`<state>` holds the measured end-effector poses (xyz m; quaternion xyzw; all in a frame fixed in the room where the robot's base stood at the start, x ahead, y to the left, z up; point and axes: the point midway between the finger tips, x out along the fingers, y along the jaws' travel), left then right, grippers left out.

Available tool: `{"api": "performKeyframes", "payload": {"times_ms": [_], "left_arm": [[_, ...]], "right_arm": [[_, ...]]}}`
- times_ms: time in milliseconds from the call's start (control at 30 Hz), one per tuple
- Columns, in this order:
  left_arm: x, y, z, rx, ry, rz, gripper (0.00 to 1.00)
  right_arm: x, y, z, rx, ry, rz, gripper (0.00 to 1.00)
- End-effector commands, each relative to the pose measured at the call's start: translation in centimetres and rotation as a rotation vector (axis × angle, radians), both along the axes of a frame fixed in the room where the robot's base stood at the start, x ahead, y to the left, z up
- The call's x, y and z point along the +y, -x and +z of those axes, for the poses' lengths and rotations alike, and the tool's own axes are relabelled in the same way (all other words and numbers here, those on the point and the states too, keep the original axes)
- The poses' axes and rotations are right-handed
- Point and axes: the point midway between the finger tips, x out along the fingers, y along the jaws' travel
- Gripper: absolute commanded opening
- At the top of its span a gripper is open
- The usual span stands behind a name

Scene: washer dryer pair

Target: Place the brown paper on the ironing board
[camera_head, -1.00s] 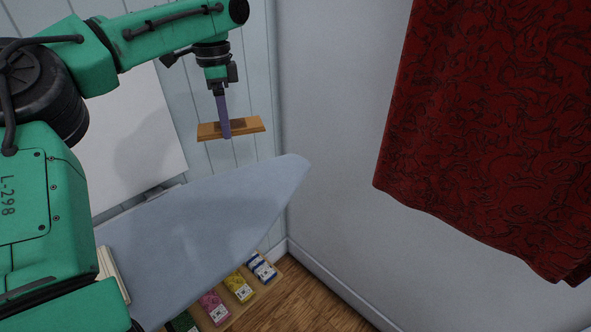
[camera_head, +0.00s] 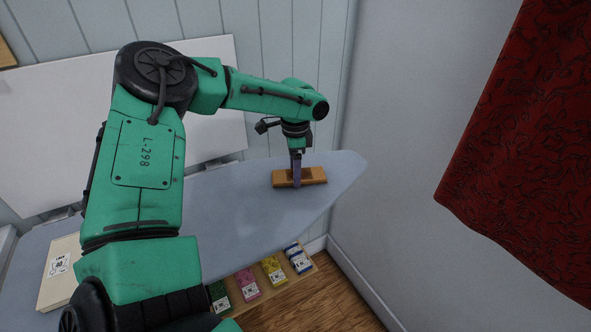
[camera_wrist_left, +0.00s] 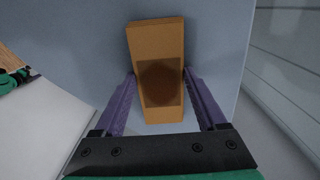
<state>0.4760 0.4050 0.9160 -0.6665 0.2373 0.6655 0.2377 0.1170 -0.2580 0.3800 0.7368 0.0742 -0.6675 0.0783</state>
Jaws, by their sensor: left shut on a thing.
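The brown paper (camera_head: 316,176) is a flat orange-brown bundle with a darker patch in its middle. My left gripper (camera_head: 296,184) is shut on it, with one purple finger on each long side in the left wrist view, where the paper (camera_wrist_left: 156,42) lies between the fingers. The paper is over the right end of the pale blue ironing board (camera_head: 235,205), at or very near its surface. I cannot tell whether it touches. My right gripper is not in view.
A cream box or book (camera_head: 58,285) lies on the board's left part. Several coloured packets stand on a wooden shelf (camera_head: 255,297) below. A white panel (camera_head: 60,120) is behind my arm. A red curtain (camera_head: 530,160) hangs at the right. The board's middle is clear.

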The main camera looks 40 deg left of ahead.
Motion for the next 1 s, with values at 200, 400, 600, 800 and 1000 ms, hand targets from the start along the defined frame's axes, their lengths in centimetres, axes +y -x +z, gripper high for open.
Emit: {"api": "performKeyframes", "payload": {"times_ms": [200, 400, 600, 800, 1000], "left_arm": [[0.0, 0.0, -0.1, -0.002, 0.0, -0.001, 0.19], [0.0, -0.1, -0.4, -0.002, -0.001, -0.001, 1.0], [0.0, -0.1, -0.4, -0.001, 0.0, -0.001, 1.0], [0.0, -0.1, 1.5, -0.006, 0.001, -0.001, 1.0], [0.0, -0.1, 7.0, -0.006, 0.001, 0.0, 1.0]], "right_arm": [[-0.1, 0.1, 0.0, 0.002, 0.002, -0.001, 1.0], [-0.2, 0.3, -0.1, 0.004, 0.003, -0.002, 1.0], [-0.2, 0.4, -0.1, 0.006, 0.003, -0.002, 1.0], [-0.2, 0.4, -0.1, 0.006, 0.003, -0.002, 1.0], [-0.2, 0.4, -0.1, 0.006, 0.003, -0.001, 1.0]]}}
